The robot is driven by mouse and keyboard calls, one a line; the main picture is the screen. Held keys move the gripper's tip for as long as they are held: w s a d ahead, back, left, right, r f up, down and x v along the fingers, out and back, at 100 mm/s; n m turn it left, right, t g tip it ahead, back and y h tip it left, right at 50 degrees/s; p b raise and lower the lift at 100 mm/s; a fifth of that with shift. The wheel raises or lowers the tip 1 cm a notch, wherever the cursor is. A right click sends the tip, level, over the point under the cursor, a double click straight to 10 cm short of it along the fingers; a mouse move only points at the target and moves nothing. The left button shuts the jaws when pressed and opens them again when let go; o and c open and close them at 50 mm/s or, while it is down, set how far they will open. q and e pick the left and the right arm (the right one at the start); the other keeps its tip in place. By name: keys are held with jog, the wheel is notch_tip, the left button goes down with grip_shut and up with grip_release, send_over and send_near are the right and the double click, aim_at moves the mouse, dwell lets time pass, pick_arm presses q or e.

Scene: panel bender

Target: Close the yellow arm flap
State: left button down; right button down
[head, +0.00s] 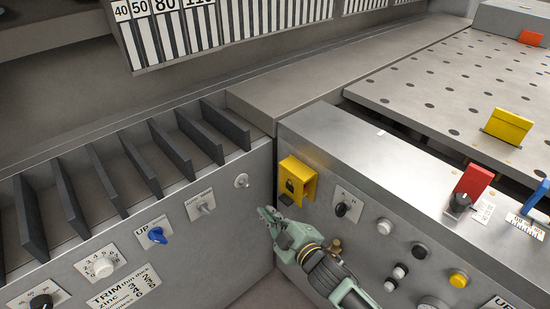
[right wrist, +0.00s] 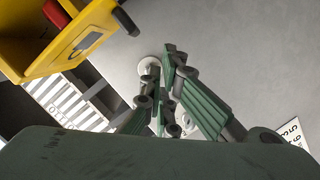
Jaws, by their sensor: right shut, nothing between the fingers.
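A yellow flap (head: 298,180) with a dark padlock mark sits at the left end of the grey control panel. It stands out from the panel face, and a dark part shows below it. In the right wrist view the yellow flap (right wrist: 88,40) is at the upper left; a red part shows beside its hollow inside. My right gripper (head: 267,214) is shut and empty, just below and left of the flap in the head view, apparently apart from it. It also shows in the right wrist view (right wrist: 168,80). My left gripper is out of view.
Knobs and buttons cover the right panel (head: 385,227); a switch plate (head: 201,205) and blue knob (head: 158,235) are on the left panel. A red flap (head: 472,180) and another yellow piece (head: 508,126) stand farther right. Dark dividers (head: 120,165) line the left ledge.

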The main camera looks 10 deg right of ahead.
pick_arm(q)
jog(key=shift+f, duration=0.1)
pick_arm(e)
jog(key=shift+w+d+f, duration=0.25)
jog(key=shift+d+f, duration=0.2)
jog(key=shift+d, duration=0.05)
dwell(0.4)
